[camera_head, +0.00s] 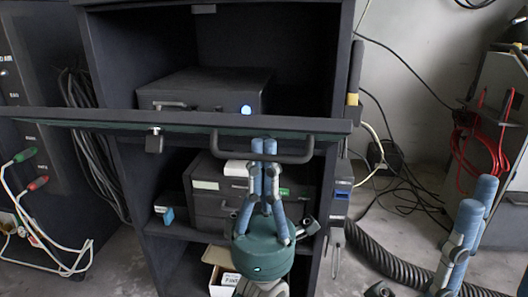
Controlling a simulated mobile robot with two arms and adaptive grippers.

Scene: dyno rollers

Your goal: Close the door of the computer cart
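The dark computer cart (128,170) stands in the middle with its upper compartment open. Its door (100,122) shows nearly edge-on as a long flat panel across the cart front, between the upper and middle compartments. A dark bar handle (299,157) and a small latch (154,140) are on the door's near edge. My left gripper (263,142) points up at the middle of the handle. Its blue fingers are together and cover part of the bar; no bar shows between them. My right gripper (477,192) is at the lower right, apart from the cart, its fingers overlapping in view.
A dark box with a lit blue button (205,90) sits in the upper compartment. Drawer units (215,208) and a carton (222,274) are below. A black hose (385,262) and cables lie right of the cart. Another cabinet (30,100) stands at left.

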